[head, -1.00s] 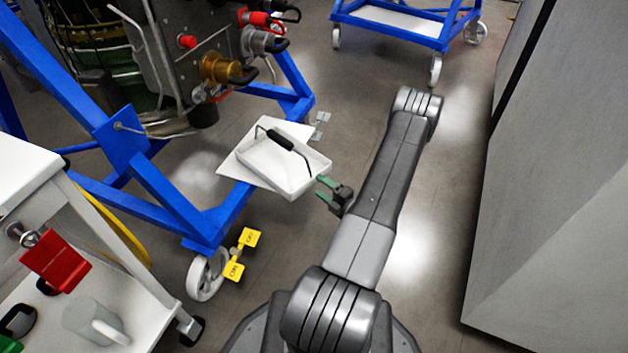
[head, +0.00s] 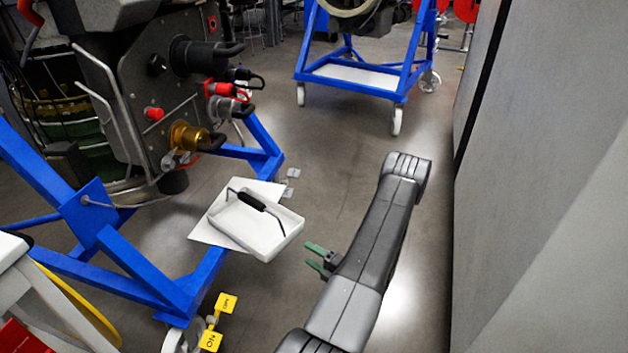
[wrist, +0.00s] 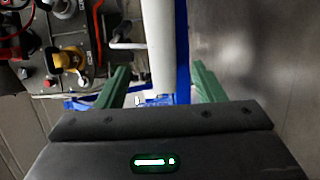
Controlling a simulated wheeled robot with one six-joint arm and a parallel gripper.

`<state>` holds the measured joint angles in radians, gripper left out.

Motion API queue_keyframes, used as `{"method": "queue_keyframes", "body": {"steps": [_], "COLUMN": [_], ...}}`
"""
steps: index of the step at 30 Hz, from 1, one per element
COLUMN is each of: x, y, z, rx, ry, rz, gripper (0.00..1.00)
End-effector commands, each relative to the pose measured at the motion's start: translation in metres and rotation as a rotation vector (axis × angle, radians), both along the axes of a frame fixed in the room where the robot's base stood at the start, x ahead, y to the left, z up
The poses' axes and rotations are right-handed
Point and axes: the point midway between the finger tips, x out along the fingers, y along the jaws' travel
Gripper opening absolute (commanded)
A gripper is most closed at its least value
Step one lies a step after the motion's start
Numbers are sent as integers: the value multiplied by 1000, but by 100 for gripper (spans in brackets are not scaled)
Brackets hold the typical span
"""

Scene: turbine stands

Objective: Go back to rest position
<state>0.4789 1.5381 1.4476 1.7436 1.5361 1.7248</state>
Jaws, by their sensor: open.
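My gripper (head: 318,257) has green fingers and is beside my arm in the head view, to the right of a white tray (head: 262,242) and apart from it. The fingers are spread with nothing between them. In the wrist view my gripper (wrist: 160,85) also shows its two green fingers wide apart and empty. The tray holds a dark-handled tool (head: 252,201) with a bent metal rod. A white sheet (head: 207,232) lies under the tray.
A blue turbine stand (head: 150,275) with an engine is on the left. Another blue stand (head: 385,88) is at the back. A grey wall or cabinet (head: 545,190) closes the right side. Yellow tags (head: 218,322) hang by a wheel. Grey floor (head: 345,150) is clear between the stands.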

Motion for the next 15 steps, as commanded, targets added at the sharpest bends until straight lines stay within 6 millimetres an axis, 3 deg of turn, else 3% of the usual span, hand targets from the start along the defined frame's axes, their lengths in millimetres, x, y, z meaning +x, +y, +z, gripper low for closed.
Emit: {"method": "queue_keyframes", "body": {"steps": [15], "x": [54], "y": [72], "z": [-2], "rx": [-1], "ry": [-3], "rz": [5], "gripper": [62]}}
